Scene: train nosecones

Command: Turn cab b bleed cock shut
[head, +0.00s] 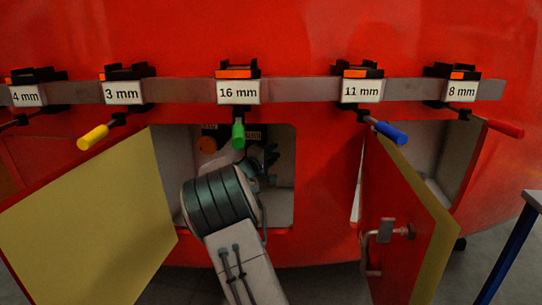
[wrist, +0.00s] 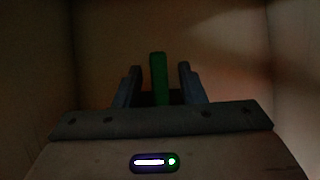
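A green upright bar (wrist: 158,75), which looks like a cock handle, stands in the dark compartment in the wrist view. I cannot tell which cab's cock it is; no label on it is readable. My gripper (wrist: 160,86) has one finger on each side of the bar, with a gap showing on both sides, so it is open and around the bar without visibly gripping it. In the head view, my gripper (head: 270,160) is dark and small inside the middle hatch opening (head: 284,200). My own wrist hides much of the compartment there, and the green bar is not clear.
A rail (head: 300,90) above carries several labelled holders with coloured handles; a green handle (head: 238,135) hangs over the opening. An open yellow-faced door (head: 90,215) stands left and another open door (head: 400,220) right. Compartment walls (wrist: 295,80) are close on both sides.

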